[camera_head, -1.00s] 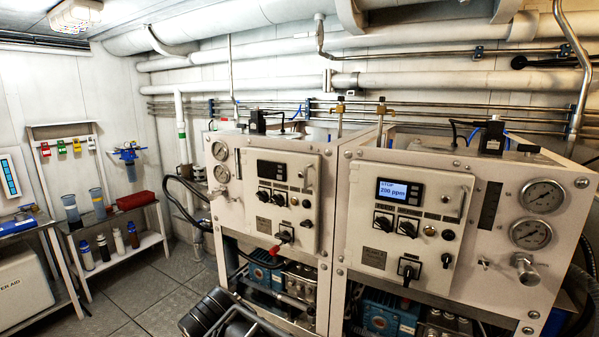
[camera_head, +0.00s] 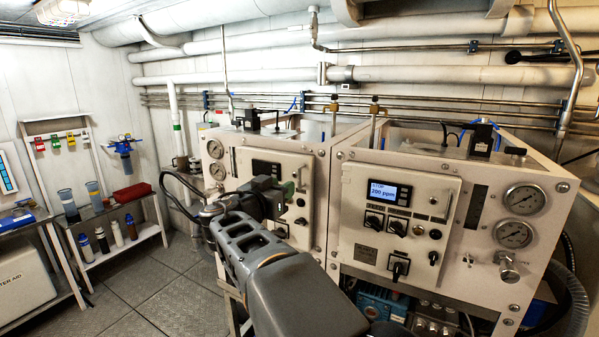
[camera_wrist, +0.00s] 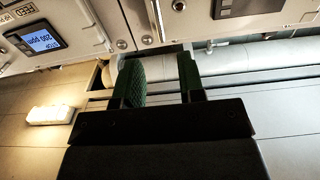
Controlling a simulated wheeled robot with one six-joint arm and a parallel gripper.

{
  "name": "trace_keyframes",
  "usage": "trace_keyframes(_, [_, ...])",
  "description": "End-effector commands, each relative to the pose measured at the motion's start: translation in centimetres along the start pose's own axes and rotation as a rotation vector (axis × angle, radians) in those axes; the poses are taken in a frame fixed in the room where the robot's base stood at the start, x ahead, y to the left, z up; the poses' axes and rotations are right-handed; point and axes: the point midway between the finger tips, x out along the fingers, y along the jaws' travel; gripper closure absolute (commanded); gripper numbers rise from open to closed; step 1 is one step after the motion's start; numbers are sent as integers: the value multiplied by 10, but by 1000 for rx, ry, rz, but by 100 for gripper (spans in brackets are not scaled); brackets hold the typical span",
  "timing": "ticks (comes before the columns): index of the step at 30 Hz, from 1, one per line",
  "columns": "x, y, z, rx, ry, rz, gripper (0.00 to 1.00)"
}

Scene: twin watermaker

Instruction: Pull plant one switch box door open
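Two switch box doors face me on twin white cabinets. The left door (camera_head: 313,210) has a dark display and a metal handle (camera_head: 301,176) near its upper right edge. My arm hides much of its lower left. The right door (camera_head: 356,223) carries a lit display (camera_head: 389,192) reading STOP, 200 ppm, and looks shut. My gripper (camera_head: 285,190) is in front of the left door, close to its handle; contact cannot be told. In the wrist view my gripper (camera_wrist: 163,68) has its two green-padded fingers apart with nothing between them.
Pressure gauges (camera_head: 522,199) and a valve (camera_head: 508,266) sit right of the right door. Pipes (camera_head: 440,75) run along the back wall. A shelf with bottles and a red box (camera_head: 130,193) stands at left. The floor (camera_head: 150,290) at lower left is clear.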

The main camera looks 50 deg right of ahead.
Motion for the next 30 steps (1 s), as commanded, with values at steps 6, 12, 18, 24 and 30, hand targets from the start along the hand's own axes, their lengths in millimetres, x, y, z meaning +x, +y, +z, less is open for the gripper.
trace_keyframes(6, [44, 2, -3, -5, -4, 4, 64])
trace_keyframes(12, [74, 1, -2, -4, -4, 3, 64])
trace_keyframes(18, [90, 0, -1, -3, -3, 1, 64])
trace_keyframes(24, [95, 0, 1, -2, -3, 0, 64])
trace_keyframes(30, [95, 0, 1, -2, -3, -1, 64])
